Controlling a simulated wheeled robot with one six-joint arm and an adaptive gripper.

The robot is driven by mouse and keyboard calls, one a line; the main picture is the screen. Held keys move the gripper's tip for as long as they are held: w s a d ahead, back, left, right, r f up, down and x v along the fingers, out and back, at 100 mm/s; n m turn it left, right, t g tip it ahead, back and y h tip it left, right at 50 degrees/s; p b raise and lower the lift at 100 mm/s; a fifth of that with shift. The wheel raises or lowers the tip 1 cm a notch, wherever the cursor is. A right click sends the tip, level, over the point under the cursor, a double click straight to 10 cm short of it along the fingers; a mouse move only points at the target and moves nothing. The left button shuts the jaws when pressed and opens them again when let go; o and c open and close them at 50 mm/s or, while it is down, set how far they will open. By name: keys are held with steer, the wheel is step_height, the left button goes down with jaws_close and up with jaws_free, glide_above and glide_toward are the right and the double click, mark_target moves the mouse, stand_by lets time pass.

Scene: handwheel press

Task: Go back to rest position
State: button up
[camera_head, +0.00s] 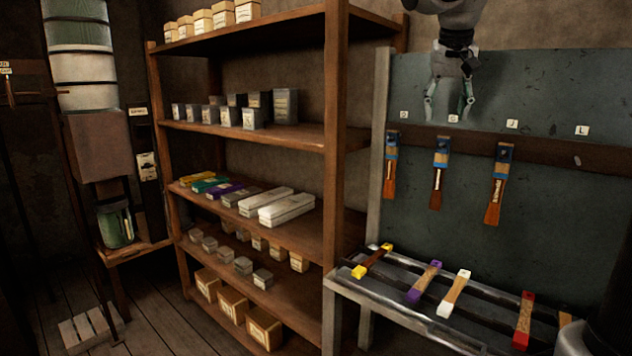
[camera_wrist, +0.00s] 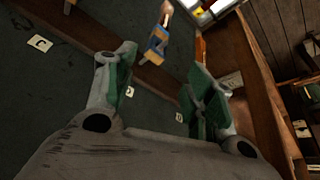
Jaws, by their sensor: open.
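My gripper (camera_head: 449,112) is at the upper right in the head view, fingers pointing down in front of the green board (camera_head: 540,90). It is above the row of hanging brushes and apart from them. In the wrist view its two green-padded fingers (camera_wrist: 160,78) are spread apart with nothing between them. Three blue-banded brushes hang from the wooden rail (camera_head: 545,150): a left one (camera_head: 391,165), a middle one (camera_head: 439,175) and a right one (camera_head: 498,185). A blue-banded brush (camera_wrist: 155,45) also shows beyond the fingers in the wrist view.
A slatted bench (camera_head: 400,310) below the board holds several tools with coloured ends, including a red one (camera_head: 524,322) and a purple one (camera_head: 424,281). A wooden shelf (camera_head: 336,150) with boxes stands left of the board. Floor at lower left is partly clear.

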steer(key=s+f+n+y, duration=0.1)
steer(key=s+f+n, duration=0.1)
steer(key=s+f, duration=0.8)
steer(key=s+d+f+n+y, duration=0.1)
steer(key=s+f, duration=0.9)
steer(key=s, duration=0.6)
steer(key=shift+s+n, duration=0.4)
steer(key=shift+f, duration=0.1)
steer(key=shift+c, duration=0.4)
